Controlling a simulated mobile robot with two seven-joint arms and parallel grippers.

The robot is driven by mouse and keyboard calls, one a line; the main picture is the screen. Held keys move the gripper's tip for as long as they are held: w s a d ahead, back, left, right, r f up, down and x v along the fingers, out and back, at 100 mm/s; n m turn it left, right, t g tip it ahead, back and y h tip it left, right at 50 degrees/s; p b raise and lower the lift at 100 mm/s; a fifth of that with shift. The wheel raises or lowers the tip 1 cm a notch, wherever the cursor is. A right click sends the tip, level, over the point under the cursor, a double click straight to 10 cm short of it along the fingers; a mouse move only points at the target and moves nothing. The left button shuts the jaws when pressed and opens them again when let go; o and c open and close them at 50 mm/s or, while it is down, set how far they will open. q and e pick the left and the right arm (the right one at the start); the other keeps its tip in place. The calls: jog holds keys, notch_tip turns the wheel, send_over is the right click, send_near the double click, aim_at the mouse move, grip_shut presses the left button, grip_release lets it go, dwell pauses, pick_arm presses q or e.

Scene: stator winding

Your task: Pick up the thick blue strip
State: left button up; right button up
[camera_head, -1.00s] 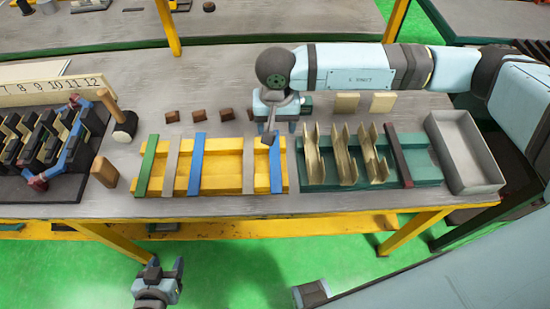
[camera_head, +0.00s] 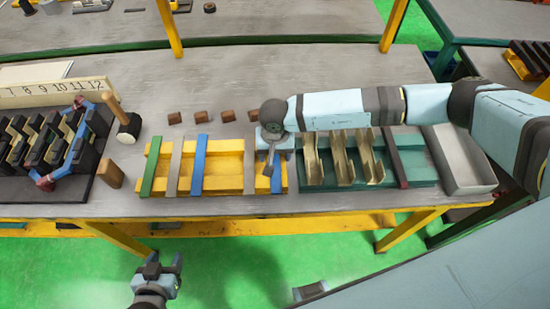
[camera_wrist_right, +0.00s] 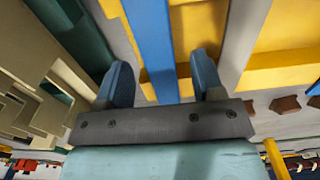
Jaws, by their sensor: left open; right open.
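Two blue strips lie across the yellow tray (camera_head: 226,184): one left of the middle (camera_head: 198,165) and one at the right end (camera_head: 277,181). I cannot tell for certain which is thicker. My right gripper (camera_head: 272,163) is open and empty over the right-end blue strip, covering part of it. In the right wrist view that blue strip (camera_wrist_right: 152,45) runs between the two spread fingers of my right gripper (camera_wrist_right: 163,80), and no grip on it shows. My left gripper (camera_head: 163,266) is open and empty, low in front of the table over the green floor.
A green strip (camera_head: 151,166) and grey strips (camera_head: 174,168) also cross the yellow tray; one grey strip (camera_head: 249,178) is beside the right-end blue one. Brass channels (camera_head: 342,160) stand close right on a green tray (camera_head: 400,141). Small brown blocks (camera_head: 200,117) lie behind.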

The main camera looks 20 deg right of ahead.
jog(key=c, duration=1.1)
